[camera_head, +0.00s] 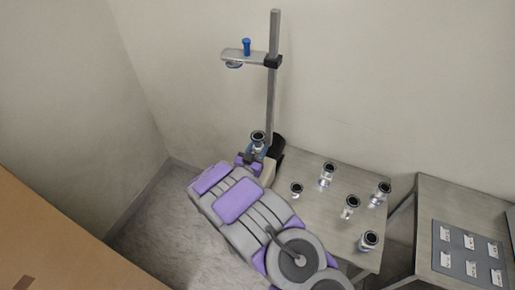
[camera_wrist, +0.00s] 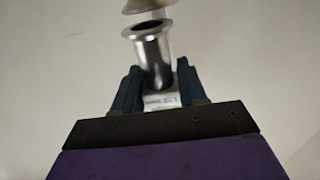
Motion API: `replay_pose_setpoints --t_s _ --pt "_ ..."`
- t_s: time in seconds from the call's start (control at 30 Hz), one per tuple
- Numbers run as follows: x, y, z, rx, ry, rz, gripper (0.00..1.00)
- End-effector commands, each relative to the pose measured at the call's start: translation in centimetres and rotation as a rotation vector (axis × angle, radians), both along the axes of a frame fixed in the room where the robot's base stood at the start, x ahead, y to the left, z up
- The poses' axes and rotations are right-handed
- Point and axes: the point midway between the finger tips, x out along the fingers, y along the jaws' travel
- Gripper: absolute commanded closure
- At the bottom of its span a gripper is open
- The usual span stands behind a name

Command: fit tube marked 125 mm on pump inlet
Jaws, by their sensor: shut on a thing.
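My gripper (camera_wrist: 158,88) is shut on a metal tube (camera_wrist: 154,55) with a flared top rim and a pale label low on its side. The label is too small to read. The tube stands nearly upright between the blue fingers, with its open end up. In the wrist view a pale flanged fitting (camera_wrist: 147,6) is just above the tube, apart from it by a small gap. In the head view the held tube (camera_head: 258,137) is at the post's base, below the bracket (camera_head: 243,56) that carries the pump inlet (camera_head: 233,65) on its underside.
Several flanged tubes (camera_head: 327,175) stand on the table (camera_head: 318,212) right of my arm. The vertical post (camera_head: 272,100) rises close to my gripper. A second table (camera_head: 432,195) at the right holds a dark board (camera_head: 468,255) with white labelled cards. Walls stand behind and left.

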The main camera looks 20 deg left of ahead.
Motion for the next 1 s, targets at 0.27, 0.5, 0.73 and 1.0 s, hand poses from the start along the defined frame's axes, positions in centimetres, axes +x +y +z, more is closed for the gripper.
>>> replay_pose_setpoints --t_s 0.27,0.5,0.73,1.0 --pt "0.0 0.05 0.01 0.001 -0.001 0.0 0.92" --pt "0.01 -0.04 -0.04 0.001 -0.001 0.0 0.92" --pt "0.01 -0.04 -0.28 0.001 -0.001 0.0 0.92" --pt "0.01 -0.01 -0.57 0.002 -0.001 0.0 0.92"
